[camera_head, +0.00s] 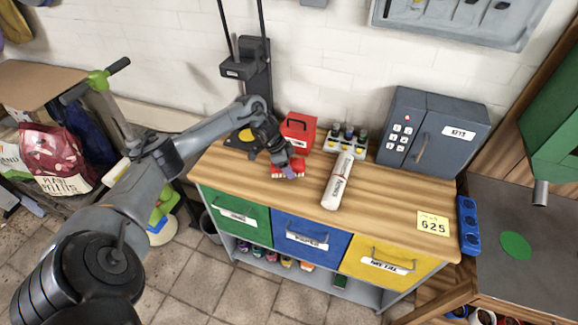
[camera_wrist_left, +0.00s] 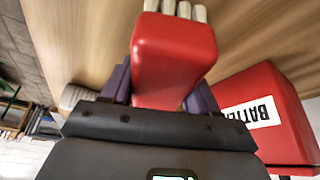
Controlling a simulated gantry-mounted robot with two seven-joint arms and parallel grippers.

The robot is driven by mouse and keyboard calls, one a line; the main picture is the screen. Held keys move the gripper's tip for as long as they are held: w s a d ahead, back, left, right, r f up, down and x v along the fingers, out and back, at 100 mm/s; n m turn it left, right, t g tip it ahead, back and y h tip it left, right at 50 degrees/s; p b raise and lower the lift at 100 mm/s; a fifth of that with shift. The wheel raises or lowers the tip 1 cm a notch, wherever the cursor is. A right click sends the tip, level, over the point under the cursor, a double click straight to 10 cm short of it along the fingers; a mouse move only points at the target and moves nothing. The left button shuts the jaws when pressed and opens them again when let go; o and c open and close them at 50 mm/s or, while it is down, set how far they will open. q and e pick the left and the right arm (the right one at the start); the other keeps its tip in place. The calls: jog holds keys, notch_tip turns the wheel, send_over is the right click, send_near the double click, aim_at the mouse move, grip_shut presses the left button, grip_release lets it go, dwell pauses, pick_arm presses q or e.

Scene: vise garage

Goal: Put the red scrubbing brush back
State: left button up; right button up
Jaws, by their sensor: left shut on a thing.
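The red scrubbing brush (camera_head: 277,171) is at the left part of the wooden bench top, with pale bristles along its front. My left gripper (camera_head: 290,172), with purple fingers, is shut on it. In the left wrist view the brush's red block (camera_wrist_left: 173,55) sits between the two fingers (camera_wrist_left: 160,95), with its pale bristles at the top edge of the picture. I cannot tell whether the brush touches the bench top. My right gripper is not in view.
A red battery box (camera_head: 299,128) stands just behind the brush; it also shows in the left wrist view (camera_wrist_left: 275,135). A white tube (camera_head: 337,183) lies to the right. Small bottles (camera_head: 346,138) and a grey key safe (camera_head: 433,135) stand behind.

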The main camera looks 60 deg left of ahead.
pick_arm(q)
jog(key=shift+f, duration=0.25)
jog(key=o, duration=0.9)
jog(key=shift+o, duration=0.2)
jog(key=b+v, duration=0.1)
jog(key=v, duration=1.1)
